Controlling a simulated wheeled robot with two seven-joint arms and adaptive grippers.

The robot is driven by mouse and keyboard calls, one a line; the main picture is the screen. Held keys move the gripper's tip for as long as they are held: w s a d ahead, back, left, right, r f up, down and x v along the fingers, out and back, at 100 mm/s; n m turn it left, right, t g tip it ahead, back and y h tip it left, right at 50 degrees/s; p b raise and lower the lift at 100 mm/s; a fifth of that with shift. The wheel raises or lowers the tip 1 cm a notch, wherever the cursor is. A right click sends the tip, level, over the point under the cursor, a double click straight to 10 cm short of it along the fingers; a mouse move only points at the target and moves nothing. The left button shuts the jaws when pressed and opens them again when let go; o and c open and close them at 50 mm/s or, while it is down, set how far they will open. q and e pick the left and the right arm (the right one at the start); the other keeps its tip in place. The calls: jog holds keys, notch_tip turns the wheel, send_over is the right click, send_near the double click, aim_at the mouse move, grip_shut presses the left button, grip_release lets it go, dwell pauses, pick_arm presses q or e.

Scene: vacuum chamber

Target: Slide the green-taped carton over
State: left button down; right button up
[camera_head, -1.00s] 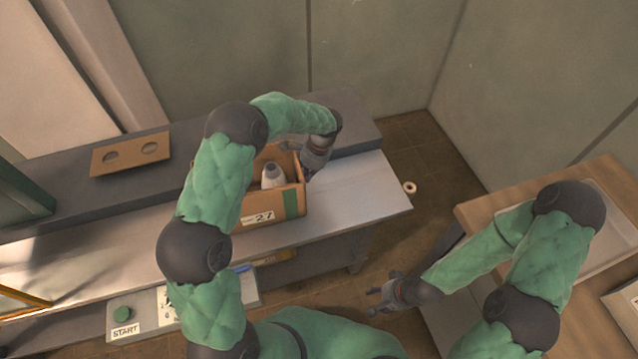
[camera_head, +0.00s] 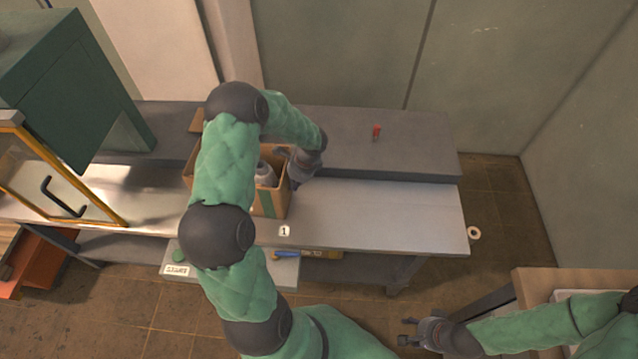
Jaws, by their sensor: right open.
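The open brown carton (camera_head: 281,200) stands upright on the lower, light bench top (camera_head: 390,215), with a green tape strip on its front. A pale rounded object (camera_head: 265,174) is inside it. My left arm crosses in front and hides the carton's left and middle. My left gripper (camera_head: 287,158) is at the carton's right wall near the back; I cannot tell whether it touches, and its fingers are mostly hidden. My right gripper (camera_head: 407,331) is open and empty, low at the right, well away from the carton.
A green cabinet (camera_head: 85,95) with an open yellow-framed door (camera_head: 60,165) stands at the left. A small red item (camera_head: 376,132) is on the raised dark shelf (camera_head: 400,145). A white tag marked 1 (camera_head: 284,231) is on the bench's front edge. The bench's right part is clear.

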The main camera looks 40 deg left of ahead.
pick_arm(q)
jog(key=s+a+p, duration=0.1)
jog(key=s+a, duration=0.5)
jog(key=a, duration=0.3)
jog(key=s+a+p, duration=0.2)
jog(key=s+a, duration=0.4)
jog(key=a, duration=0.3)
jog(key=shift+s+a, duration=0.3)
jog(key=shift+a, duration=0.05)
jog(key=shift+w+d, duration=0.4)
jog(key=shift+w+d+f, duration=0.1)
jog(key=shift+w+d, duration=0.3)
jog(key=shift+d, duration=0.2)
jog(key=shift+w+d, duration=0.4)
jog(key=shift+d, duration=0.15)
jog(key=p+v, duration=0.2)
jog(key=v, duration=0.8)
jog(key=shift+s+d, duration=0.1)
jog(key=shift+d, duration=0.05)
